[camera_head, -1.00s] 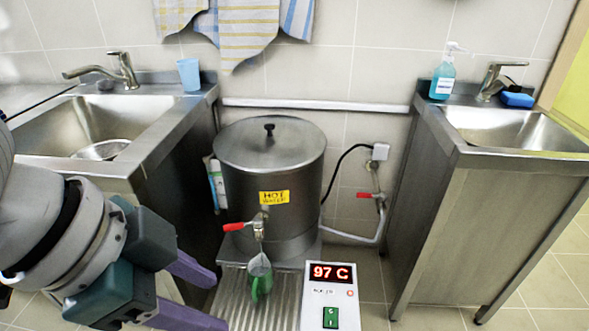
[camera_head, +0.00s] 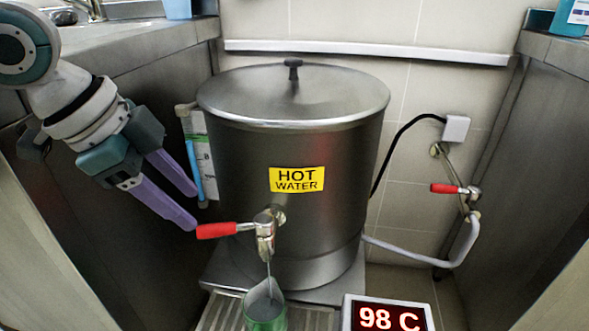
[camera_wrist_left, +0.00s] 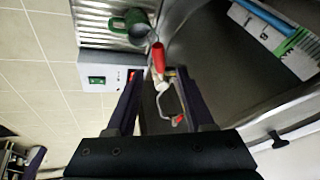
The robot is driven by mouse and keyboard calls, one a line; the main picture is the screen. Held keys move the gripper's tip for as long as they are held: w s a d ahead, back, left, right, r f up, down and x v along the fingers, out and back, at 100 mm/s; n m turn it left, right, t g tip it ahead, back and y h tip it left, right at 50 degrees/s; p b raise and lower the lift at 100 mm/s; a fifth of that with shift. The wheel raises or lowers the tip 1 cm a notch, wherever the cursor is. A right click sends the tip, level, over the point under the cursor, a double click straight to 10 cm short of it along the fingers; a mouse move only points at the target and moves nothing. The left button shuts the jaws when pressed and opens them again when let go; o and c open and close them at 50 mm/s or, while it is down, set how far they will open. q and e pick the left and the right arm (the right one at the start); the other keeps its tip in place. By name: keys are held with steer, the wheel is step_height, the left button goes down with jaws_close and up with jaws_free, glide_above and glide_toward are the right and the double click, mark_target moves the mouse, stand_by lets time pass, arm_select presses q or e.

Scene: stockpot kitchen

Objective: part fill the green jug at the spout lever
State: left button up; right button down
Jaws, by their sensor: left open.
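The green jug (camera_head: 265,312) stands upright on the ribbed drip tray under the spout (camera_head: 265,235). A thin pale streak runs from the spout down to the jug's mouth; the level inside is hard to read. The spout lever (camera_head: 217,230) is red and points left. My left gripper (camera_head: 193,208) is open and empty, its lower fingertip close to the lever's free end; contact cannot be told. In the left wrist view the lever (camera_wrist_left: 158,57) lies just beyond the fingertips, with the jug (camera_wrist_left: 133,22) behind it. My right gripper is out of view.
The steel hot water pot (camera_head: 295,150) stands behind the spout. A display box (camera_head: 390,316) reading 98 C is right of the drip tray (camera_head: 220,313). A second red-handled valve (camera_head: 447,188) is on the wall pipe. Steel sink cabinets flank both sides.

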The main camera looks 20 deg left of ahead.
mark_target(213, 227)
arm_select(q)
steer(key=b+x, duration=0.2)
steer(key=x, duration=0.2)
steer(key=shift+d+f, duration=0.2)
steer(key=shift+f, duration=0.2)
steer(key=shift+w+d+f, duration=0.1)
steer(key=shift+w+f, duration=0.15)
steer(key=shift+f, duration=0.25)
jaws_close()
stand_by(0.6)
